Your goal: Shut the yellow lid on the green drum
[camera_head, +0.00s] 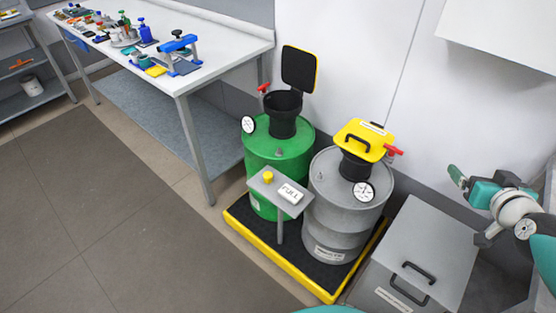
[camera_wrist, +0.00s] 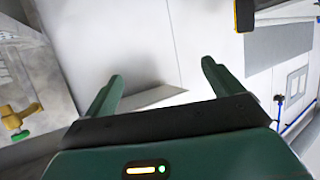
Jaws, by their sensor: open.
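The green drum (camera_head: 274,160) stands on a yellow-edged spill tray (camera_head: 240,229), left of a grey drum. Its black neck (camera_head: 283,121) is open at the top. Its lid (camera_head: 299,69) stands raised behind the neck, black inner face toward me, with a thin yellow edge. My gripper (camera_head: 457,182) is at the right in the head view, well apart from the drum and its lid. In the wrist view my gripper (camera_wrist: 162,85) has its two green fingers spread with nothing between them. A dark, yellow-edged piece at that view's top right cannot be identified surely.
The grey drum (camera_head: 345,211) has a shut yellow lid (camera_head: 364,139) with a black handle. A small stand (camera_head: 267,187) with a yellow button and a "FULL" sign is in front. A grey box (camera_head: 408,255) is at lower right. A cluttered workbench (camera_head: 222,58) stands left; the left floor is clear.

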